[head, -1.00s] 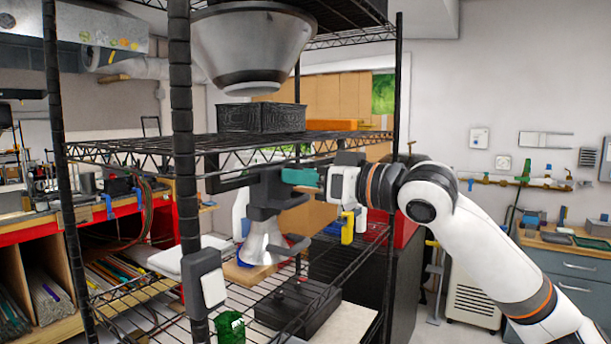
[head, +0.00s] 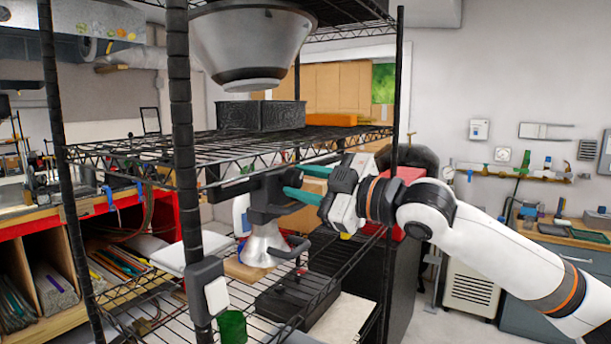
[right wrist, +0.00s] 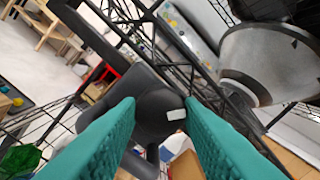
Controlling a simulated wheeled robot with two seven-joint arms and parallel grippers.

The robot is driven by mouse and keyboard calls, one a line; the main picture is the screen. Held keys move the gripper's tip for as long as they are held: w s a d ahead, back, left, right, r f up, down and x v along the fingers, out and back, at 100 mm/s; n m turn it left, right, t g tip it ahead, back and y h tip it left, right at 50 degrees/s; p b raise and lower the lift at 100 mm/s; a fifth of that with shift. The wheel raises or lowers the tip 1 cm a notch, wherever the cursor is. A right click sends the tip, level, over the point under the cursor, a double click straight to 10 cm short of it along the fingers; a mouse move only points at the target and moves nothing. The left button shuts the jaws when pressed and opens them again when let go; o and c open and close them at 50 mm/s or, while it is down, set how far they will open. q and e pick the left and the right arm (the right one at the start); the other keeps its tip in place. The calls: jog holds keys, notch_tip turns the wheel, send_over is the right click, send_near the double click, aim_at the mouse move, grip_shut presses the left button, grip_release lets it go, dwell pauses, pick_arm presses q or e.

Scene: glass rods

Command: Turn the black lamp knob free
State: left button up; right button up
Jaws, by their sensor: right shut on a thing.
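The black lamp (head: 268,196) has a dark body under the middle wire shelf and a silver cone-shaped shade (head: 264,246) pointing down. My right gripper (head: 294,182) reaches it from the right, its two teal fingers at the right side of the lamp's body. In the right wrist view, the round black knob (right wrist: 158,118), with a small white mark on its face, sits between the fingertips (right wrist: 160,108), which are shut on it. In the head view the knob is mostly hidden by the fingers. My left gripper is not in view.
The wire shelf (head: 150,165) is just above the gripper, with a black basket (head: 262,116) on it. A large grey cone-shaped fixture (head: 252,45) is higher up. A black post (head: 181,130) stands left of the lamp. A dark flat box (head: 298,297) lies below on the lower shelf.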

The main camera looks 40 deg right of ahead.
jog(key=n+p, duration=0.2)
jog(key=n, duration=0.2)
jog(key=shift+r+n, duration=0.1)
jog(key=shift+n, duration=0.2)
jog(key=shift+n+p, duration=0.65)
jog(key=shift+n, duration=0.75)
jog(key=shift+y, duration=0.3)
jog(key=o, duration=1)
jog(key=shift+f, duration=0.2)
